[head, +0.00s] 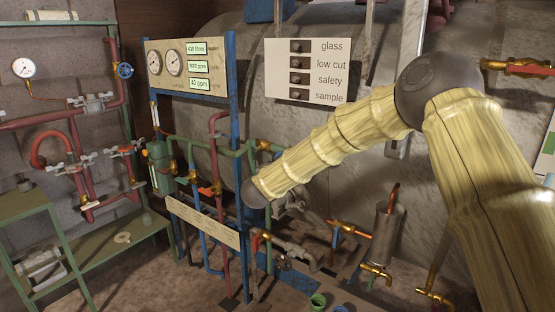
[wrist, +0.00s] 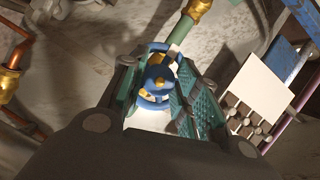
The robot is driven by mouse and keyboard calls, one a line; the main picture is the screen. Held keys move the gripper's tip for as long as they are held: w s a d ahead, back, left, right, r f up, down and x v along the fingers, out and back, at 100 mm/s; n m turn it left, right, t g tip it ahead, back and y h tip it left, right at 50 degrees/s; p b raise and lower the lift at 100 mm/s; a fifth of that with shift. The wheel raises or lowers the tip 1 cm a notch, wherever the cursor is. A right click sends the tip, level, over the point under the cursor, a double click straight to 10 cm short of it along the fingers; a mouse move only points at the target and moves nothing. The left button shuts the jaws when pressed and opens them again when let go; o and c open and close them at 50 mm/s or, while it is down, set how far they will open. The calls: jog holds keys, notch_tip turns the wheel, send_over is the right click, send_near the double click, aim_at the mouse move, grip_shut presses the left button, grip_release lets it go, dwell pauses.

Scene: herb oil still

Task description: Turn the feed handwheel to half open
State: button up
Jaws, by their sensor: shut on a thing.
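In the wrist view, a blue handwheel (wrist: 158,50) with a pale mark on its rim and brass-coloured parts at its middle sits between the teal fingers of my gripper (wrist: 157,92). The gripper is shut on this wheel, one finger on each side. Part of the wheel is hidden by the fingers, and I cannot read its opening. No label shows that names it as the feed wheel. In the head view my arm reaches down to the middle of the pipework, and my gripper and the held wheel are hidden there.
Another blue handwheel (head: 124,70) is on the red pipes at left. A gauge panel (head: 153,60) shows two dials and several readouts. A switch panel (head: 282,68) hangs on the big tank. Pipes and valves crowd round my gripper. A green bench (head: 95,262) stands at left.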

jog(key=n+g+p, duration=0.1)
jog(key=n+p, duration=0.2)
jog(key=p, duration=0.2)
jog(key=n+g+h+p, duration=0.1)
jog(key=n+g+p, duration=0.1)
jog(key=p, duration=0.2)
jog(key=shift+r+n+p, duration=0.2)
jog(key=shift+n+p, duration=0.15)
jog(key=shift+n, duration=0.05)
jog(key=shift+f+h, duration=0.1)
jog(key=shift+h, duration=0.2)
jog(key=o, duration=1)
jog(key=shift+w, duration=0.1)
jog(key=v, duration=1.2)
